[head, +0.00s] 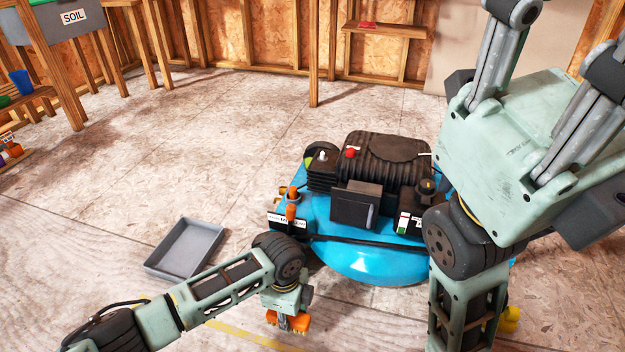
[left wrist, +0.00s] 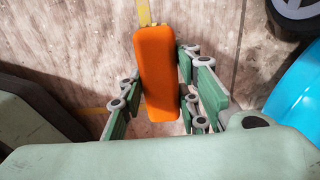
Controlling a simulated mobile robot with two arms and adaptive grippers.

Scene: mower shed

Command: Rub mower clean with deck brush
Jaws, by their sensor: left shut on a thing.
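The mower (head: 365,265) stands on the floor in the middle of the head view, with a blue deck and a black engine on top. Its blue deck also shows at the right edge of the left wrist view (left wrist: 297,105). My left gripper (head: 286,316) is just in front of the mower's left side, apart from it. It is shut on an orange block-shaped thing, which I take as the deck brush (left wrist: 156,70).
A grey shallow tray (head: 185,248) lies on the floor left of the mower. A small wall shelf (head: 385,29) is at the back. The floor behind the mower is clear.

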